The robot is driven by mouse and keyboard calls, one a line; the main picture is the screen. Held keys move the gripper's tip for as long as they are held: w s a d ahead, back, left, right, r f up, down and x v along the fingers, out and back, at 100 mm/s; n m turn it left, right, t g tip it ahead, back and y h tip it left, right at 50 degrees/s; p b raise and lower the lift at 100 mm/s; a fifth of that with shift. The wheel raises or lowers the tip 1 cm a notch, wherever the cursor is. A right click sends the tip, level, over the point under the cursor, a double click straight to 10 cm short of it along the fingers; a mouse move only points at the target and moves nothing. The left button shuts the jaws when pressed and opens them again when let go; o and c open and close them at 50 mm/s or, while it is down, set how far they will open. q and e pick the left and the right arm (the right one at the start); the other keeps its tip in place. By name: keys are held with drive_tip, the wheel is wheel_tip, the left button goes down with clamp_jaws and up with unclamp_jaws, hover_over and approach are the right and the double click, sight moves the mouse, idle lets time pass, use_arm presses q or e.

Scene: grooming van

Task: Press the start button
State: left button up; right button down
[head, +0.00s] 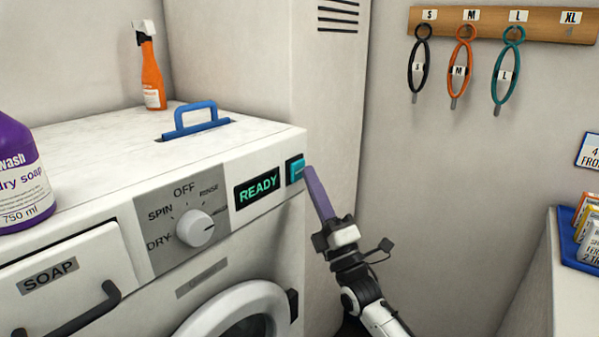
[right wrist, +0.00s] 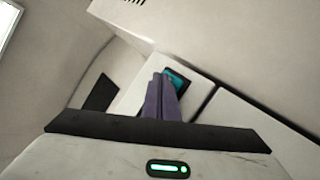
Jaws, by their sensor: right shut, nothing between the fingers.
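The start button is most likely the teal button (head: 296,170) at the right end of the washer's front panel, beside the display (head: 258,188) that reads READY. The teal button also shows in the right wrist view (right wrist: 176,80), just beyond my fingertips. My right gripper (head: 308,170) is shut and empty, its purple fingers pointing at the button's right edge. In the right wrist view, the fingers (right wrist: 160,78) partly cover the button. I cannot tell whether the tips touch it. My left gripper is not in view.
The washer (head: 95,150) has a dial (head: 195,228), a soap drawer (head: 70,285) and a round door (head: 235,315). A purple soap bottle (head: 22,175), an orange spray bottle (head: 150,75) and a blue handle (head: 195,118) are on top. A counter with a blue tray (head: 575,250) stands right.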

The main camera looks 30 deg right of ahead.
drive_tip(key=shift+w+a, duration=0.2)
drive_tip(key=shift+w, duration=0.25)
idle(0.8)
drive_tip(key=shift+s, duration=0.1)
drive_tip(key=shift+s+d+p, duration=0.35)
drive_tip(key=shift+s, duration=0.4)
drive_tip(key=shift+s, duration=0.1)
drive_tip(key=s, duration=0.1)
drive_tip(key=s+d+p, duration=0.1)
drive_tip(key=s, duration=0.1)
drive_tip(key=s+d+p, duration=0.1)
drive_tip(key=shift+s, duration=0.2)
idle(1.5)
